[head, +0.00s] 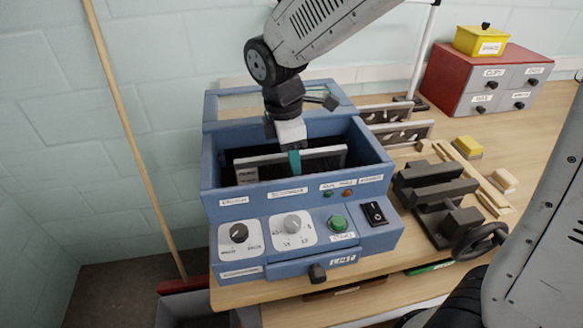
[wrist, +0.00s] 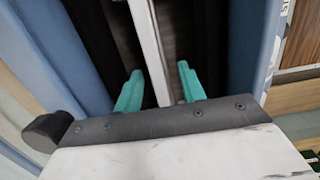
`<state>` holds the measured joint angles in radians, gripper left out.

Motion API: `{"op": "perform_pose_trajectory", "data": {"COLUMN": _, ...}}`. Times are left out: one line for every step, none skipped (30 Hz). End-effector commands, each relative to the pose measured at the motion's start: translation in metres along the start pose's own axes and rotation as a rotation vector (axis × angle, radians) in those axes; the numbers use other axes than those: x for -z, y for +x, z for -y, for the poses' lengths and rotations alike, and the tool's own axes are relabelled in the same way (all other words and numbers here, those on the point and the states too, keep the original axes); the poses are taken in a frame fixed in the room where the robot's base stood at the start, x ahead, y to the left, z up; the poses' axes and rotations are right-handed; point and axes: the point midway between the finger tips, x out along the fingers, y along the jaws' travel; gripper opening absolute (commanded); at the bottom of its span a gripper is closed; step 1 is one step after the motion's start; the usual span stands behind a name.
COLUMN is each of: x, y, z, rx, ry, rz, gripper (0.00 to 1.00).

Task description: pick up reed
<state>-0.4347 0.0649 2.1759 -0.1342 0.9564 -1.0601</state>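The reed (head: 325,154), a long frame with a pale top bar and dark infill, stands inside the open blue machine box (head: 212,180). My gripper (head: 294,162) reaches down into the box from above, its teal fingers at the reed's top bar. In the wrist view, the two teal fingers (wrist: 160,90) stand apart, one on each side of a pale bar (wrist: 148,35), which appears to be the reed's top. Gaps show between the bar and both fingers. The lower part of the reed is hidden by the box's front wall.
The box's lid (head: 265,100) is raised behind my gripper. Box walls surround the fingers closely. To the right on the wooden table are a dark vise (head: 435,190), a yellow block (head: 467,147), and a red drawer cabinet (head: 455,70). A wooden pole (head: 135,140) leans at left.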

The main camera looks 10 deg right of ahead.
Motion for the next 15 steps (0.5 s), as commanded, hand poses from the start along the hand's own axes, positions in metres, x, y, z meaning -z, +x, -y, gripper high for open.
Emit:
{"op": "perform_pose_trajectory", "data": {"x": 0.000, "y": 0.007, "z": 0.000, "rx": 0.003, "ry": 0.000, "rz": 0.001, "gripper": 0.40}}
{"op": "perform_pose_trajectory", "data": {"x": 0.000, "y": 0.011, "z": 0.000, "rx": 0.002, "ry": 0.001, "rz": 0.001, "gripper": 0.40}}
{"op": "perform_pose_trajectory", "data": {"x": 0.000, "y": 0.015, "z": 0.000, "rx": 0.002, "ry": 0.001, "rz": 0.001, "gripper": 0.40}}
{"op": "perform_pose_trajectory", "data": {"x": 0.000, "y": 0.017, "z": 0.000, "rx": 0.002, "ry": 0.001, "rz": 0.001, "gripper": 0.40}}
{"op": "perform_pose_trajectory", "data": {"x": 0.000, "y": 0.018, "z": 0.000, "rx": 0.001, "ry": 0.001, "rz": 0.000, "gripper": 0.40}}
{"op": "perform_pose_trajectory", "data": {"x": 0.000, "y": 0.019, "z": -0.001, "rx": 0.000, "ry": 0.001, "rz": 0.000, "gripper": 0.40}}
{"op": "perform_pose_trajectory", "data": {"x": 0.000, "y": 0.019, "z": -0.001, "rx": -0.001, "ry": 0.001, "rz": 0.000, "gripper": 0.40}}
{"op": "perform_pose_trajectory", "data": {"x": 0.000, "y": 0.019, "z": -0.001, "rx": -0.001, "ry": 0.001, "rz": 0.000, "gripper": 0.40}}
{"op": "perform_pose_trajectory", "data": {"x": 0.000, "y": 0.019, "z": -0.001, "rx": -0.001, "ry": 0.001, "rz": -0.001, "gripper": 0.40}}
{"op": "perform_pose_trajectory", "data": {"x": 0.000, "y": 0.019, "z": -0.001, "rx": -0.001, "ry": 0.001, "rz": 0.000, "gripper": 0.40}}
{"op": "perform_pose_trajectory", "data": {"x": 0.000, "y": 0.019, "z": -0.001, "rx": -0.001, "ry": 0.001, "rz": 0.000, "gripper": 0.40}}
{"op": "perform_pose_trajectory", "data": {"x": 0.000, "y": 0.019, "z": -0.001, "rx": -0.001, "ry": 0.001, "rz": 0.000, "gripper": 0.40}}
{"op": "perform_pose_trajectory", "data": {"x": 0.000, "y": 0.019, "z": -0.001, "rx": -0.001, "ry": 0.001, "rz": 0.000, "gripper": 0.32}}
{"op": "perform_pose_trajectory", "data": {"x": 0.000, "y": 0.019, "z": -0.001, "rx": -0.001, "ry": 0.001, "rz": 0.000, "gripper": 0.23}}
{"op": "perform_pose_trajectory", "data": {"x": 0.000, "y": 0.019, "z": -0.001, "rx": -0.001, "ry": 0.001, "rz": 0.000, "gripper": 0.12}}
